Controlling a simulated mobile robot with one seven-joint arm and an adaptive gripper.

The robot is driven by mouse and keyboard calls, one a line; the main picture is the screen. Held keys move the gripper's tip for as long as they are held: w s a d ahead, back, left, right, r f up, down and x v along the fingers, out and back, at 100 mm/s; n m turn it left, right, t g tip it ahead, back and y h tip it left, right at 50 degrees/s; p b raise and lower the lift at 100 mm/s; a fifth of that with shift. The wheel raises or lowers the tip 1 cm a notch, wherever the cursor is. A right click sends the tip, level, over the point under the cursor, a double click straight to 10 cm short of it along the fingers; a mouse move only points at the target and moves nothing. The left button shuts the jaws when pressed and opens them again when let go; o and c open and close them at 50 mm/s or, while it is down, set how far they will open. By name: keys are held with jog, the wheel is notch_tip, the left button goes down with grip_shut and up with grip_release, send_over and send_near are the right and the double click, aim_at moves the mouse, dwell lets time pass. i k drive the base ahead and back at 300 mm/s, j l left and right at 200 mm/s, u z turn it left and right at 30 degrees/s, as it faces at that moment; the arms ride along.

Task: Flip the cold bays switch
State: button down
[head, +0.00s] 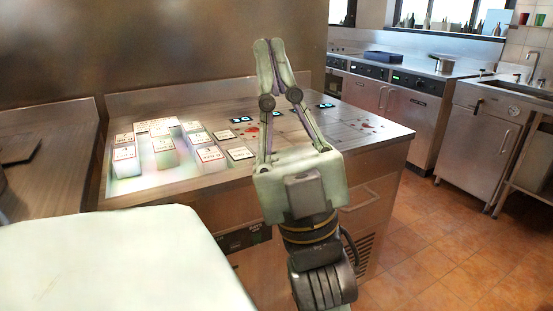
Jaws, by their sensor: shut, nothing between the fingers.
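My gripper (269,43) points up in the middle of the head view, in front of the steel counter. Its two fingers are closed together at the tips with nothing between them. A small dark panel (245,238) sits on the counter's front face, partly behind my wrist. Its markings are too small to read. No switch labelled for the cold bays can be made out. The counter top (190,97) carries several white blocks with red-edged labels (124,153) on its left part. Small blue-lit displays (240,120) and red marks show on its right part, partly hidden by my gripper.
A steel counter (45,115) stands at the left with a dark flat item on it. Appliances with knobs (385,85) line the back right, and a sink unit (485,135) stands at the far right. The orange tiled floor (440,250) at the right is clear.

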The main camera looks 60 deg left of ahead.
aim_at(257, 237)
jog(key=u, duration=2.15)
